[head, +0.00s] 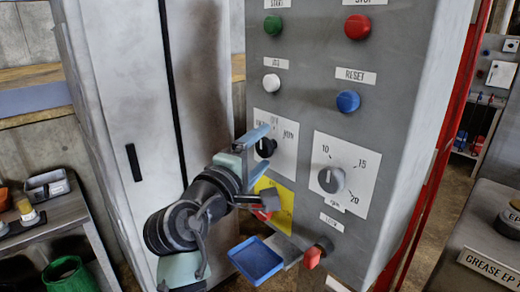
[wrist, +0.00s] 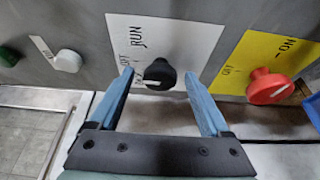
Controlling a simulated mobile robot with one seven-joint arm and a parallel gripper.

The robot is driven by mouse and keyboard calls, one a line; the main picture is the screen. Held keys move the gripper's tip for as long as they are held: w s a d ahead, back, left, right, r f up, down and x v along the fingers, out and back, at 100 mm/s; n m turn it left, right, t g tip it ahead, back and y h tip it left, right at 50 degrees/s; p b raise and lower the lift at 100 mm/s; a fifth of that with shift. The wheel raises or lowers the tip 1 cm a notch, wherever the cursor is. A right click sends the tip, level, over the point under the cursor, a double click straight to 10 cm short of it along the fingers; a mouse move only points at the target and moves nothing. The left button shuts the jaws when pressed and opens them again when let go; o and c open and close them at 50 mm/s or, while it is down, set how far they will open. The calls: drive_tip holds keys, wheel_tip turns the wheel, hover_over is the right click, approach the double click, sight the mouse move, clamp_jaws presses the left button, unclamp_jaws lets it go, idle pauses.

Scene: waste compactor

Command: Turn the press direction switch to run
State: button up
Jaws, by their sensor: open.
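The press direction switch is a black round knob (wrist: 159,74) on a white plate (head: 285,150) on the grey control panel. RUN is printed at the plate's right in the head view. In the wrist view RUN stands above the knob's left side, and the knob's white mark is on its lower left, away from RUN. The other plate labels are too small or partly hidden to read surely. My gripper (wrist: 158,76) is open, with one blue finger on each side of the knob. It also shows in the head view (head: 266,148). I cannot tell whether the fingers touch the knob.
A red switch (wrist: 268,86) on a yellow plate sits close beside one finger. A dial (head: 331,180) is right of the switch. Green (head: 273,26), red (head: 357,27), white (head: 271,84) and blue (head: 348,101) buttons are above. A blue tray (head: 256,260) is below.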

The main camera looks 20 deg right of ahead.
drive_tip(key=shift+c, duration=0.2)
clamp_jaws()
drive_tip(key=shift+f+b, duration=0.15)
drive_tip(key=shift+b, duration=0.35)
drive_tip(key=m+b, duration=0.1)
drive_tip(key=b, duration=0.1)
drive_tip(key=m+b, duration=0.1)
drive_tip(key=b, duration=0.1)
drive_tip(key=shift+f+m+t+h+b, duration=0.35)
drive_tip(key=shift+f+m+t+h, duration=0.05)
drive_tip(key=m+h+b, duration=0.1)
drive_tip(key=m+b, duration=0.1)
drive_tip(key=b, duration=0.2)
drive_tip(key=shift+f+m+b, duration=0.1)
drive_tip(key=shift+m+b, duration=0.3)
drive_tip(key=m+h+b, duration=0.1)
drive_tip(key=m+b, duration=0.2)
drive_tip(key=b, duration=0.1)
drive_tip(key=shift+w+h+b, duration=0.1)
drive_tip(key=shift+h+b, duration=0.2)
drive_tip(key=shift+b, duration=0.1)
drive_tip(key=shift+r+m+g+h+b, duration=0.3)
drive_tip(key=shift+m+h+b, duration=0.1)
drive_tip(key=shift+m+b, duration=0.7)
